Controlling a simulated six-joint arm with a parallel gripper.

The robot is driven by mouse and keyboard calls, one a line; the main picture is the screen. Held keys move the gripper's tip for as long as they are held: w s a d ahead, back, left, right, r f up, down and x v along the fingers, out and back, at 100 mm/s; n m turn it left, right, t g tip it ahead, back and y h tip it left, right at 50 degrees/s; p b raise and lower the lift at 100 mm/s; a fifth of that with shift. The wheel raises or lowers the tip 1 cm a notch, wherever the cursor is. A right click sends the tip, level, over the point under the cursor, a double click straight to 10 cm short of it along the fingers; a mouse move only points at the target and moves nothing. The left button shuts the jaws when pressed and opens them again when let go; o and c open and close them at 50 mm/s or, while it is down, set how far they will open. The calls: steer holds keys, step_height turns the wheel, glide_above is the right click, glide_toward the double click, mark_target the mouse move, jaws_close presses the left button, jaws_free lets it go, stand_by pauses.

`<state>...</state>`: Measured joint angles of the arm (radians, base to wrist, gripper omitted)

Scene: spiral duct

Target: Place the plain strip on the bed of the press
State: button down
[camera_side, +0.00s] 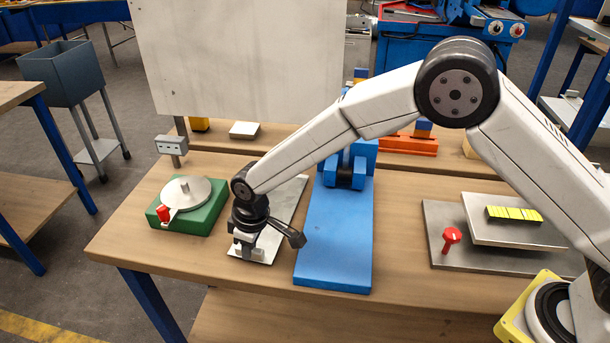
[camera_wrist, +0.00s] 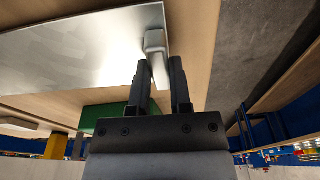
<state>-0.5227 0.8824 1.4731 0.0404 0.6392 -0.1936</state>
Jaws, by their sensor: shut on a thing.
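The plain strip (camera_side: 285,208) is a long bare silver sheet just left of the press in the side view; it fills the upper left of the wrist view (camera_wrist: 75,55). A small grey block (camera_wrist: 155,42) sits at its edge. My gripper (camera_side: 246,250) is at the strip's near end. In the wrist view its two fingers (camera_wrist: 160,65) are shut on the strip at this block. I cannot tell whether the strip touches the table. The blue press (camera_side: 345,165) has a long flat blue bed (camera_side: 333,235), bare on its near part. My arm hides part of the press.
A green box (camera_side: 205,220) with a round grey disc and red tab stands at left. At right, a metal plate (camera_side: 440,220) bears a red knob (camera_side: 452,236) and a raised plate with yellow pieces (camera_side: 513,214). A white panel (camera_side: 240,60) stands behind.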

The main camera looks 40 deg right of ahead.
step_height(320, 180, up, 17)
steer(key=shift+r, duration=0.2)
stand_by(0.4)
stand_by(0.5)
